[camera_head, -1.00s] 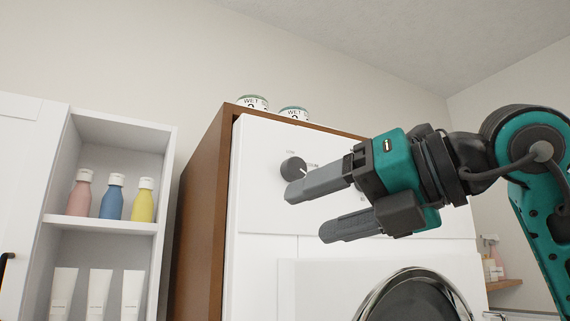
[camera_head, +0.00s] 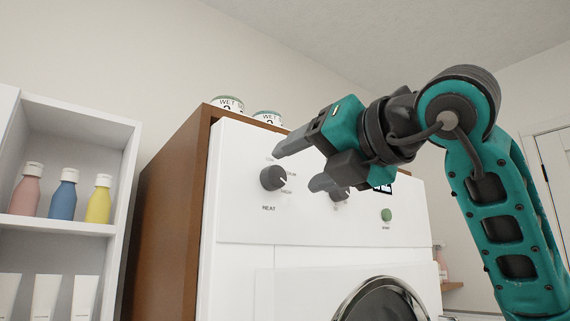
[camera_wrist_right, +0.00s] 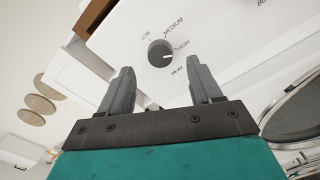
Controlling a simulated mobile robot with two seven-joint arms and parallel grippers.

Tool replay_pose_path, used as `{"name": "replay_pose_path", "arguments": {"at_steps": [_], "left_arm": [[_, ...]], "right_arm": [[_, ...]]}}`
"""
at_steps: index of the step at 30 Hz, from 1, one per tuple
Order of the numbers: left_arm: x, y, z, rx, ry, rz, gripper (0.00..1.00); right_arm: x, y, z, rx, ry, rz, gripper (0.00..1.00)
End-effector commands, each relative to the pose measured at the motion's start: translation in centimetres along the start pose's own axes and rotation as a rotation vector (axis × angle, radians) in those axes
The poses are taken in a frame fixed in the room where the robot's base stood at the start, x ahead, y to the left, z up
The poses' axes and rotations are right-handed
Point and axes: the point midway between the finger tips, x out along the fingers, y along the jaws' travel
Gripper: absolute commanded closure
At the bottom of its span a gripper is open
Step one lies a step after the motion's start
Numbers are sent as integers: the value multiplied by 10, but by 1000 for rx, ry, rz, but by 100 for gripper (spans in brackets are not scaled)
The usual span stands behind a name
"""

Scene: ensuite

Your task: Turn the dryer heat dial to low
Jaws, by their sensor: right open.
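The heat dial (camera_head: 272,178) is a dark round knob on the white dryer (camera_head: 240,225), with HEAT printed below it. Its pale pointer mark faces right, near the HIGH label. In the right wrist view the dial (camera_wrist_right: 159,53) shows LOW, MEDIUM and HIGH around it. My right gripper (camera_head: 298,167) is open and empty in front of the panel, its fingers above and to the right of the dial in the head view. In the wrist view its fingertips (camera_wrist_right: 161,72) lie either side of the dial, apart from it. My left gripper is out of view.
A second knob (camera_head: 340,194) is partly hidden behind my right gripper. A green button (camera_head: 386,215) is farther right, above the round dryer door (camera_head: 385,300). A brown side panel (camera_head: 165,215) and a white shelf with bottles (camera_head: 62,193) stand left.

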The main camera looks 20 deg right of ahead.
Motion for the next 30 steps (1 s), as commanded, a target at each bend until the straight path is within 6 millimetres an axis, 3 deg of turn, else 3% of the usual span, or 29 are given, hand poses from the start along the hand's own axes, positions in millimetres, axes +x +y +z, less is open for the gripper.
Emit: {"name": "replay_pose_path", "arguments": {"at_steps": [3,9,20,30], "left_arm": [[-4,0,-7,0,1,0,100],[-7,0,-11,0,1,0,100],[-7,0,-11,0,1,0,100],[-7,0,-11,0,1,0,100]], "right_arm": [[23,1,1,0,4,0,36],[44,1,1,1,2,1,36],[49,0,0,0,1,1,36],[49,0,0,0,1,1,68]]}}
